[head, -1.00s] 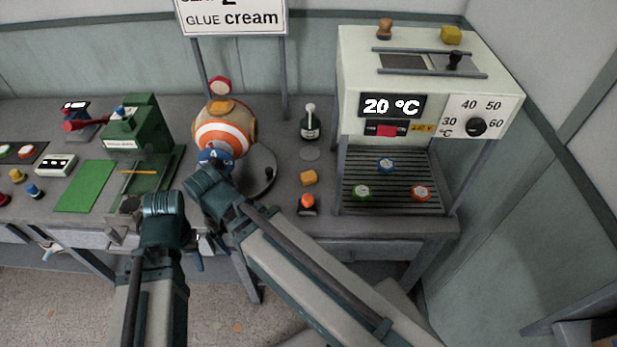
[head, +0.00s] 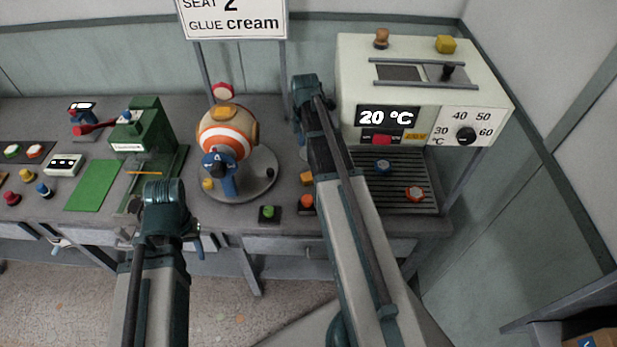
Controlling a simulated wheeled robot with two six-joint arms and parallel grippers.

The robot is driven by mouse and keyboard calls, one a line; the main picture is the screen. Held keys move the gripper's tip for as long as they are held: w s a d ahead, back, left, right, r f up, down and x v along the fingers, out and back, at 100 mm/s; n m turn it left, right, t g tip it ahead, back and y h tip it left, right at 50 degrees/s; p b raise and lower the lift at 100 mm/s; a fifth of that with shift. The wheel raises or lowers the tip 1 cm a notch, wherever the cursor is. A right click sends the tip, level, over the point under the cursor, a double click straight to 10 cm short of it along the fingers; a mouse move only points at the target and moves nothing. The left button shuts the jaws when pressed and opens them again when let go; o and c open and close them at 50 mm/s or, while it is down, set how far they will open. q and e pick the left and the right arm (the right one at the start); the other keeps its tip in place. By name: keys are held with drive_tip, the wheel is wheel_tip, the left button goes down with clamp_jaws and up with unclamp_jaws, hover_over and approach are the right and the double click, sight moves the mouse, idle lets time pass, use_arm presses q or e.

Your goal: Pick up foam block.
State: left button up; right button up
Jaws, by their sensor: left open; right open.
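A small orange-yellow block (head: 306,178), which looks like the foam block, lies on the bench just left of my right forearm, partly covered by it. My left gripper (head: 128,233) is open at the bench's front edge, below the green press (head: 145,130), partly hidden by my wrist.
An orange-and-white striped ball (head: 228,140) stands on a round plate (head: 262,165) left of my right arm. Orange (head: 306,202) and green (head: 268,212) buttons are near the front edge. The oven rack (head: 440,190) holds capped discs. A green mat (head: 92,185) lies left.

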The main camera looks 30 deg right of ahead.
drive_tip(key=b, duration=0.9)
hover_over(308, 176)
drive_tip(key=f, duration=0.8)
drive_tip(key=shift+w+a+f, duration=0.2)
drive_tip(key=shift+a+f, duration=0.1)
drive_tip(key=shift+f, duration=0.1)
drive_tip(key=f+b, duration=0.5)
drive_tip(key=shift+s+d+f, duration=0.1)
drive_tip(key=shift+s+d, duration=0.05)
drive_tip(key=shift+d, duration=0.25)
clamp_jaws()
